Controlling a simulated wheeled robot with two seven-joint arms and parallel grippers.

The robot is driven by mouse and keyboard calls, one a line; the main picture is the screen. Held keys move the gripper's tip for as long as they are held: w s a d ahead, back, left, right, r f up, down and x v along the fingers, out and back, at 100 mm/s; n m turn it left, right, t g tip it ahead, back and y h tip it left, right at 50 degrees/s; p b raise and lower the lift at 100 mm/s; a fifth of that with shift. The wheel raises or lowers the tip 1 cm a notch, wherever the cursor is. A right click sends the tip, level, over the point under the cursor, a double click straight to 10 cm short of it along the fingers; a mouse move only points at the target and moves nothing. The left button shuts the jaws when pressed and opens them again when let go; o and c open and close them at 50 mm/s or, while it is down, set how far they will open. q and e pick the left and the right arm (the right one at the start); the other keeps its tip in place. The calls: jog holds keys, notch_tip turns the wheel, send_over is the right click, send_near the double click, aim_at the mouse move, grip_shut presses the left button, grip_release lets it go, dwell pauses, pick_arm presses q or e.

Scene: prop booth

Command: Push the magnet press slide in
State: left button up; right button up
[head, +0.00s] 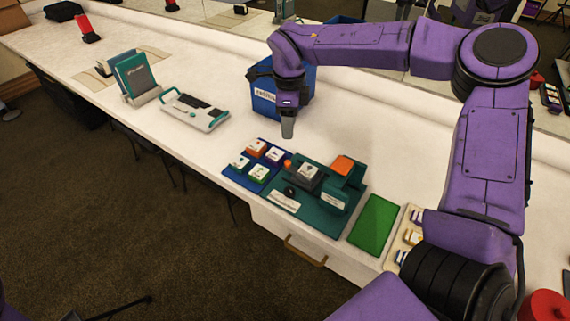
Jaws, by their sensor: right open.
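The magnet press appears to be the dark teal fixture (345,217) on the white counter. It carries a grey block (308,175), a dark knob, a white label and a teal block (335,199). An orange-topped part (343,165) stands at its back right; I cannot tell for certain which part is the slide. My right gripper (288,130) points down above the counter, behind and left of the fixture, apart from it. It is open and empty, though its finger gap hardly shows from here. My left gripper is out of view.
A blue tray (233,177) with several labelled blocks adjoins the fixture's left side. A green mat (375,224) lies to its right. A blue bin (265,96) stands behind my right gripper. A white-and-teal device (195,109) lies farther left. Bare counter lies between.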

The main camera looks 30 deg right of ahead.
aim_at(288, 162)
notch_tip(288, 162, down, 13)
jog(key=shift+s+f+b, duration=0.1)
jog(key=shift+b, duration=0.6)
grip_shut()
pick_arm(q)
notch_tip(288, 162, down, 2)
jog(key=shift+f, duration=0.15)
